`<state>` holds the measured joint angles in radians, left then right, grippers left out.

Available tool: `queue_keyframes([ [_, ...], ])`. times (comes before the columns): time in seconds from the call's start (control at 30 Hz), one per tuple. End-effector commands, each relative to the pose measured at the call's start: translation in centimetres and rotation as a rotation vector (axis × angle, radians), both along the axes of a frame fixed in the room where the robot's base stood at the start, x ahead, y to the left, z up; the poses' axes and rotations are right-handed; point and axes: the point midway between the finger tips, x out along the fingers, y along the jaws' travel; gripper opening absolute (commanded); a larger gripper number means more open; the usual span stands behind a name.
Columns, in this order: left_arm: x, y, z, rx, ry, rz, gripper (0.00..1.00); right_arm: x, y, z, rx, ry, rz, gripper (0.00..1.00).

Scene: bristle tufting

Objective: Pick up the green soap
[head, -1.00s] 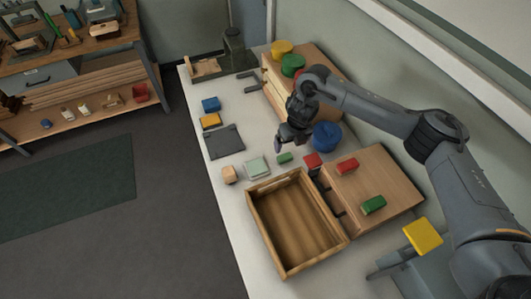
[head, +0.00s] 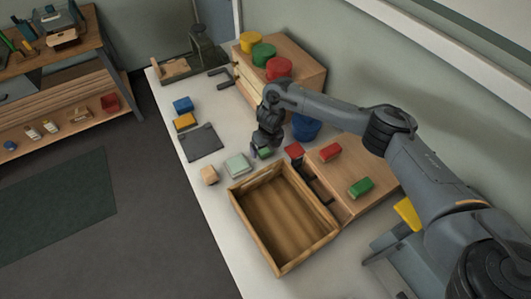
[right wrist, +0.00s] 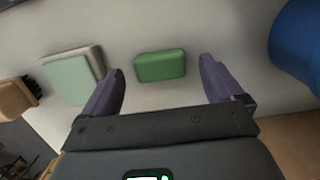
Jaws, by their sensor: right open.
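A small green block, the likely green soap (right wrist: 160,66), lies on the pale bench top in the right wrist view. It shows between the two purple fingers of my right gripper (right wrist: 162,78), just beyond their tips and clear of both. The right gripper is open and empty. Another green block (head: 361,187) lies on a wooden box at the right. My left gripper is not in view.
A pale green pad (head: 237,165) and a wooden block (head: 209,175) lie left of my gripper. The wooden tray (head: 240,215) is in front. A blue cylinder (head: 307,127) and red block (head: 294,150) are close on the right. A dark mat (head: 202,142) lies farther left.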

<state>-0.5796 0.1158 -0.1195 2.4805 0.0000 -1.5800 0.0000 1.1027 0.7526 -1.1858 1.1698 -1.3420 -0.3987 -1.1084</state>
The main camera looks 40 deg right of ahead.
Motion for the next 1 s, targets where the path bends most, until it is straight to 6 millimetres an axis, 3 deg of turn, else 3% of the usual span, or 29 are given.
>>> queue_keyframes([
  [0.37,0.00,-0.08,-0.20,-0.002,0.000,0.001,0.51,0.14,0.01,-0.93,0.001,0.000,0.000,0.94],
  [0.77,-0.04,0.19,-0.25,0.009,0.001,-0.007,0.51,0.16,-0.01,-0.90,0.001,-0.001,0.000,0.33],
  [1.0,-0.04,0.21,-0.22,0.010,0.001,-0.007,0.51,0.18,-0.01,-0.76,0.001,-0.001,0.000,0.33],
])
